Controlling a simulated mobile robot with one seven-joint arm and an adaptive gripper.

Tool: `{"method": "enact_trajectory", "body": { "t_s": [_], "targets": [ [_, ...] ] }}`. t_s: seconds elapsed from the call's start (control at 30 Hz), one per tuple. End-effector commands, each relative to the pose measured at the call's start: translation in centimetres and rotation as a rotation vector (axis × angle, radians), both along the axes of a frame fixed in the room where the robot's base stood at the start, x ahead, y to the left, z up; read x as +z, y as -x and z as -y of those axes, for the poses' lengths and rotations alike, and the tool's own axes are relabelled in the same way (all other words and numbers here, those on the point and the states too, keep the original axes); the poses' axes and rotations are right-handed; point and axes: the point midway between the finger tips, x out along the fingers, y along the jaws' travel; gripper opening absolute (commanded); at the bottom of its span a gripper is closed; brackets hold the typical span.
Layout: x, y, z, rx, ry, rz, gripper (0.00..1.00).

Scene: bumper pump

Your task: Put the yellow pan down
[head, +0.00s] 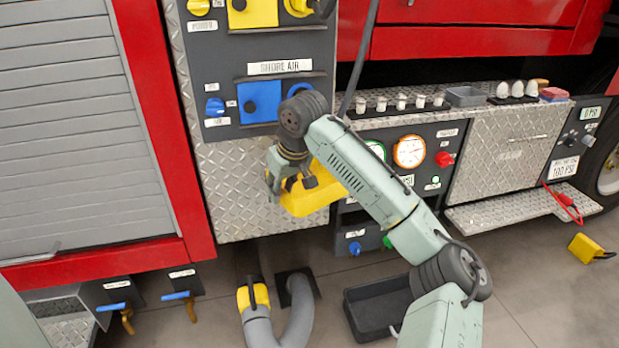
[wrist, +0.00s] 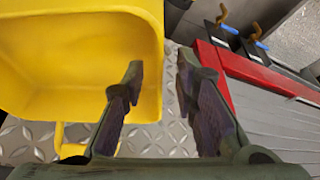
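The yellow pan (head: 309,194) is beside and partly behind my arm in the head view, in front of the diamond plate under the blue panel. It is well above the floor; what holds it up is hidden. In the wrist view the pan (wrist: 75,60) fills the upper left, its hollow side showing. My gripper (wrist: 158,65) is open, with a clear gap between the fingers. The left finger overlaps the pan and the right finger is beyond its rim; I cannot tell whether either touches. In the head view my gripper (head: 273,178) is at the pan's left end.
A black tray (head: 368,308) lies on the floor below right. A grey hose (head: 262,325) with a yellow end stands at the bottom. A steel step (head: 520,212) juts out at right. A yellow block (head: 586,249) lies on open floor.

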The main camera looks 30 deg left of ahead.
Motion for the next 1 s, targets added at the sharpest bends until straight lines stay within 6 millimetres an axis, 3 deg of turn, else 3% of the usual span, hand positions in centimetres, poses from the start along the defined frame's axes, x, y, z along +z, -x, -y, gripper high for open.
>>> {"method": "enact_trajectory", "body": {
  "t_s": [0.2,0.4,0.8,1.0],
  "targets": [
    [-1.8,-0.2,-0.7,-0.001,0.0,-0.001,0.27],
    [-1.9,-0.2,-0.7,0.0,-0.001,-0.001,0.27],
    [-1.8,-0.2,-0.7,0.0,-0.001,-0.001,0.01],
    [-1.8,-0.2,-0.7,0.0,-0.001,-0.001,0.0]
  ]
}}
